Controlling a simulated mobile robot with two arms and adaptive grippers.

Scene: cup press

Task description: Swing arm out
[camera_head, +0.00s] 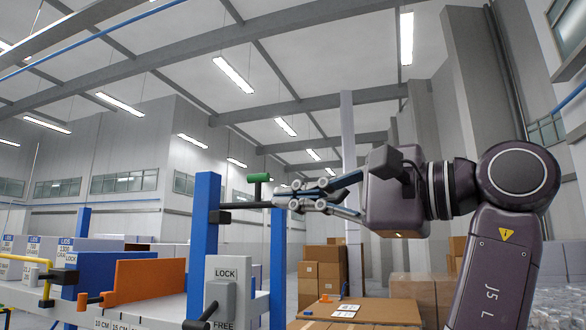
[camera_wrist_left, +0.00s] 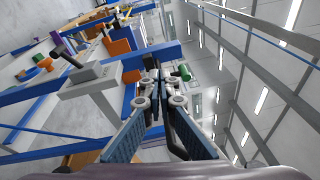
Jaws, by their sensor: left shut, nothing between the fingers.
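A black bar (camera_head: 243,205) sticks out sideways from a blue post (camera_head: 204,235), with a short upright stem and a green handle (camera_head: 258,178) at its outer end. The green handle (camera_wrist_left: 185,72) also shows in the left wrist view, just right of the fingertips. My left gripper (camera_head: 278,199) is shut and empty, its fingertips close to the bar's outer end, just below and right of the green handle. I cannot tell whether they touch the bar. The closed fingertips (camera_wrist_left: 157,76) show in the left wrist view. My right gripper is not in view.
A grey LOCK/FREE box (camera_head: 226,275) with a dark lever stands beside the blue post. An orange panel (camera_head: 146,280) and bins are at left. Cardboard boxes (camera_head: 323,268) stand behind, and a large carton (camera_head: 375,311) lies below my arm. Space above the gripper is free.

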